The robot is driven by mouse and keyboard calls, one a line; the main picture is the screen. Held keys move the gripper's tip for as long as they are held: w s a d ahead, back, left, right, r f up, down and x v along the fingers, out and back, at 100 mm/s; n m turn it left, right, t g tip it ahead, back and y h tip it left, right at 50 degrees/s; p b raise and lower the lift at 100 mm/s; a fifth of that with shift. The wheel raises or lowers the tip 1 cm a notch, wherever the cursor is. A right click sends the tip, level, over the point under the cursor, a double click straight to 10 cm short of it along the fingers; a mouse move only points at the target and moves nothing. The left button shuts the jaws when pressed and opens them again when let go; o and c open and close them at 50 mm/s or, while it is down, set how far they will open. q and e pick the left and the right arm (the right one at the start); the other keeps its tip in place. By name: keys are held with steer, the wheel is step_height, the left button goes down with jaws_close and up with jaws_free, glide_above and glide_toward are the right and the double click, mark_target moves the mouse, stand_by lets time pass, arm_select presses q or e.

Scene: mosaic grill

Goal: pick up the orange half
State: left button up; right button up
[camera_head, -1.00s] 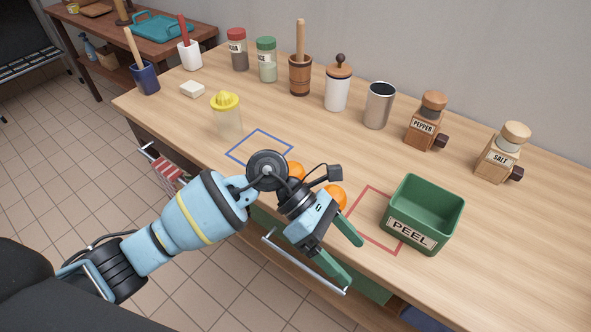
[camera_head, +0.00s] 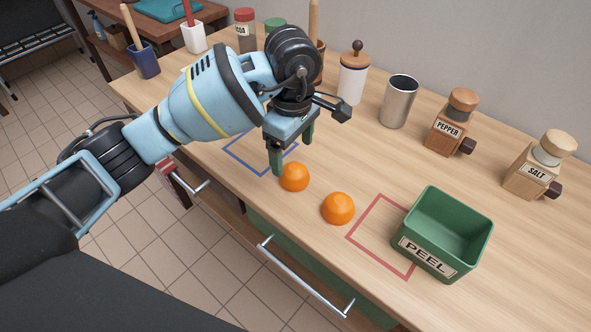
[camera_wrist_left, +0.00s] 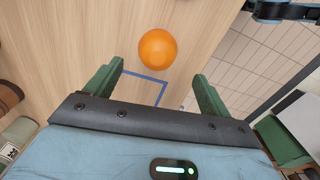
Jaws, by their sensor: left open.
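Two orange halves rest on the wooden counter, the left one (camera_head: 294,177) close to the blue outline and the right one (camera_head: 338,208) near the red outline. Both look rounded from above; no cut face shows. My left gripper (camera_head: 292,157) is open and empty, fingers pointing down just behind the left orange half, over the edge of the blue outline. In the left wrist view one orange half (camera_wrist_left: 157,49) lies beyond the open fingertips (camera_wrist_left: 158,72), apart from them. My right gripper is not in view.
The green PEEL bin (camera_head: 447,236) stands right of the red outline (camera_head: 383,236). A metal cup (camera_head: 399,101), pepper mill (camera_head: 452,123) and salt mill (camera_head: 540,166) stand along the back. My left arm hides the left middle of the counter. The counter's front edge is close to the oranges.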

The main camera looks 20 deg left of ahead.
mark_target(294, 167)
arm_select(q)
steer(key=shift+w+f, duration=0.2)
steer(key=shift+f, duration=3.3)
steer(key=c, duration=0.9)
